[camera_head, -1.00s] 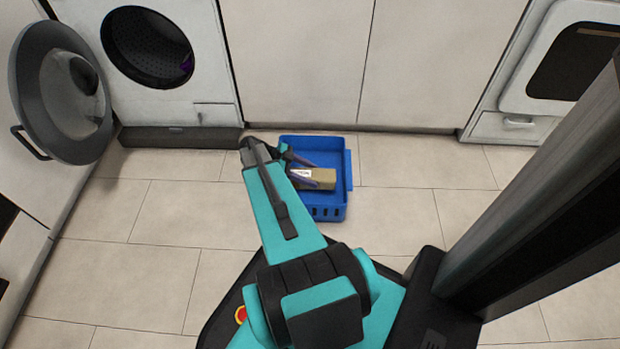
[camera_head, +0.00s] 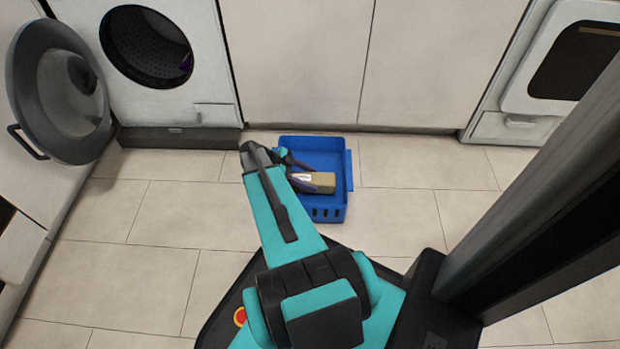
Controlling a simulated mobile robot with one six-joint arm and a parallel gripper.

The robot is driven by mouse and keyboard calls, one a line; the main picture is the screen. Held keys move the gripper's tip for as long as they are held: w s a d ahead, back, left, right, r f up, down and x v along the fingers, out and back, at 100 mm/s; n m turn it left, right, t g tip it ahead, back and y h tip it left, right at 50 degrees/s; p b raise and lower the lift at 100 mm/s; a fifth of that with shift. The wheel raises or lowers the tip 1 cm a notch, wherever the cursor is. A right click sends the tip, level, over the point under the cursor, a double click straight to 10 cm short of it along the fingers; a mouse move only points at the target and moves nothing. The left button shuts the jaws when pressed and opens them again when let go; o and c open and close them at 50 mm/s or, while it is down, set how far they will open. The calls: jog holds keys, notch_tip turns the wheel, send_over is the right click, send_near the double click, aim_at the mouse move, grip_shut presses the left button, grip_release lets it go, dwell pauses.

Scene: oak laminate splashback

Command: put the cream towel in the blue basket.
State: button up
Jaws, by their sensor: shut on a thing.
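The blue basket (camera_head: 328,210) stands on the floor in front of the cabinets. My arm hides the basket's left side and part of the towel's left end.
A washing machine (camera_head: 205,90) with its round door (camera_head: 60,110) swung open stands at the left, a dark purple item (camera_head: 186,62) inside its drum. White cabinets (camera_head: 300,60) are behind the basket. Another white appliance (camera_head: 515,115) is at the right. Tiled floor (camera_head: 395,215) is clear right of the basket.

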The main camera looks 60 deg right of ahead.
jog(key=o, duration=1.2)
jog(key=shift+f, duration=0.1)
jog(key=shift+r+p, duration=0.5)
jog(key=shift+r, duration=0.15)
jog(key=p+v, duration=0.5)
jog(key=v, duration=0.7)
